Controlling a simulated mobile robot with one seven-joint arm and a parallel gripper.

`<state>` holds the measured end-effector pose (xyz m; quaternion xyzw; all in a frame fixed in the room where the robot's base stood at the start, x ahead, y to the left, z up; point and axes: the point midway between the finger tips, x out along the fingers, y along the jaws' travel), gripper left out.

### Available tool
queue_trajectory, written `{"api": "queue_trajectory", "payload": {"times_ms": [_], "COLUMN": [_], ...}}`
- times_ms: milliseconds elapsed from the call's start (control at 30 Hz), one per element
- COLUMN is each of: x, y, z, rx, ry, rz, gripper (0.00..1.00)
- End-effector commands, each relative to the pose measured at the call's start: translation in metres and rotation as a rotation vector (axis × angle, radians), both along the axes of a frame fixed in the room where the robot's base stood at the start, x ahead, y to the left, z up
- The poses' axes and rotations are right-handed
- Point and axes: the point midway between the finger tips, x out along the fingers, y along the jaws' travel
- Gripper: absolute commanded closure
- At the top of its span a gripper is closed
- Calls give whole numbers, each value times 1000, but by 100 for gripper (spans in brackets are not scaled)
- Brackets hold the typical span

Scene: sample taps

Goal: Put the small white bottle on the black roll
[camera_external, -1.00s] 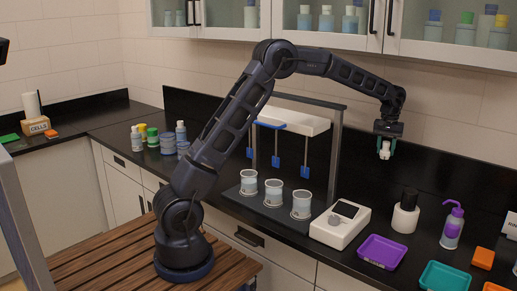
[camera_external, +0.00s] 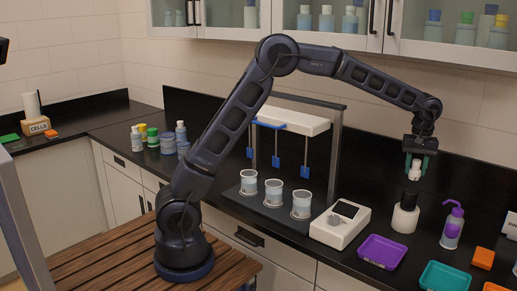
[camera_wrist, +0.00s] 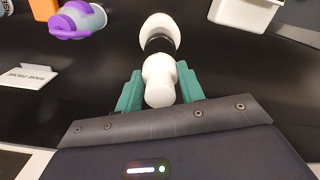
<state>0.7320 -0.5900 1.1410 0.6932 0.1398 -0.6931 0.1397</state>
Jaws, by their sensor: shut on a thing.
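My gripper (camera_external: 415,168) is shut on the small white bottle (camera_external: 415,172), with a green finger on each side. The bottle hangs roughly upright in the external view. The bottle is above the roll, with a small gap showing in the external view. In the wrist view the bottle (camera_wrist: 160,82) is between the green fingers (camera_wrist: 160,92) and hides part of the black roll (camera_wrist: 157,44) and its white body behind it.
A white device with a dark screen (camera_external: 341,224) stands left of the roll. A purple-capped bottle (camera_external: 452,226) stands to its right. A purple tray (camera_external: 382,252) and a teal tray (camera_external: 445,276) lie in front. Wall cabinets (camera_external: 450,47) hang above.

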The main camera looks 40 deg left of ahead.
Motion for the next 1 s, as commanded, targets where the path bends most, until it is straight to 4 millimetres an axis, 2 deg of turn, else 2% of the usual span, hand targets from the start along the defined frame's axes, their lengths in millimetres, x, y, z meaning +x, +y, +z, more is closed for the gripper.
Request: {"api": "queue_trajectory", "payload": {"times_ms": [100, 267, 500, 933, 967, 1000], "x": [0, 0, 0, 0, 0, 0], "y": [0, 0, 0, 0, 0, 0], "z": [-13, -22, -50, -57, -56, -56], "rx": [1, 1, 1, 0, 0, 0], "ry": [1, 1, 0, 0, 0, 0], "rz": [0, 0, -1, -1, -1, -1], "gripper": [84, 84, 84, 84, 56, 48]}}
